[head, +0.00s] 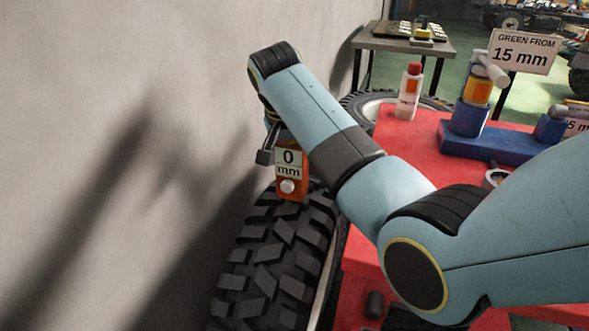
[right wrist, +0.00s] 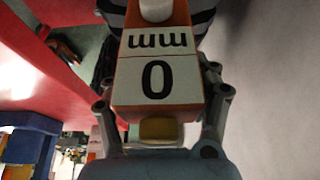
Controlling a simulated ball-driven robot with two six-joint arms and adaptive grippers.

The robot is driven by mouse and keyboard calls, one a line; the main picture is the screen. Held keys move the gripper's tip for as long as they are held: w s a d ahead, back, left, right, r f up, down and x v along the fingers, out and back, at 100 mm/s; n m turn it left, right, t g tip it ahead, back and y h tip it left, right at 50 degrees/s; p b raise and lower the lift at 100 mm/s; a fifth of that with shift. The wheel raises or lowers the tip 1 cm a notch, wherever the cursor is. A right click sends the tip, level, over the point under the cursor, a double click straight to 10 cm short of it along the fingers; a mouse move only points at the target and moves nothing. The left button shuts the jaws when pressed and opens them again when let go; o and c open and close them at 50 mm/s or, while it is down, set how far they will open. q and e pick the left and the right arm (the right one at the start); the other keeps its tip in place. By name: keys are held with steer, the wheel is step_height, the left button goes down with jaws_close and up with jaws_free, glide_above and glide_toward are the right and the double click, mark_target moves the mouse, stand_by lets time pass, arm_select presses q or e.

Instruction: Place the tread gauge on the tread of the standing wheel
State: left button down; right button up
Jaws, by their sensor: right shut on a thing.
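The tread gauge (head: 290,185) is an orange block with a white label reading "0 mm" and a white knob. My right gripper (head: 272,153) is shut on it, and in the right wrist view the fingers flank the gauge (right wrist: 155,80). The standing wheel (head: 265,262) is a black, chunky-treaded tyre beside the wall. The gauge's lower end is at the upper part of the tread in the head view; I cannot tell whether it touches. My right forearm hides part of the gripper and of the wheel. My left gripper is not in view.
A grey wall (head: 110,130) rises close on the left. A red surface (head: 430,130) lies right of the wheel, bearing a red-capped bottle (head: 409,92) and a blue holder (head: 490,145). A sign (head: 523,51) reads "GREEN FROM 15 mm". A grey table (head: 400,45) stands behind.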

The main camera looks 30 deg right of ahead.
mark_target(288, 181)
steer(key=shift+f, duration=1.3)
steer(key=shift+f, duration=0.15)
steer(key=o, duration=1.4)
steer(key=shift+s+r, duration=0.1)
steer(key=shift+r, duration=0.25)
steer(key=p+v, duration=0.2)
steer(key=v, duration=0.9)
steer(key=shift+a+r, duration=0.15)
steer(key=shift+r, duration=0.1)
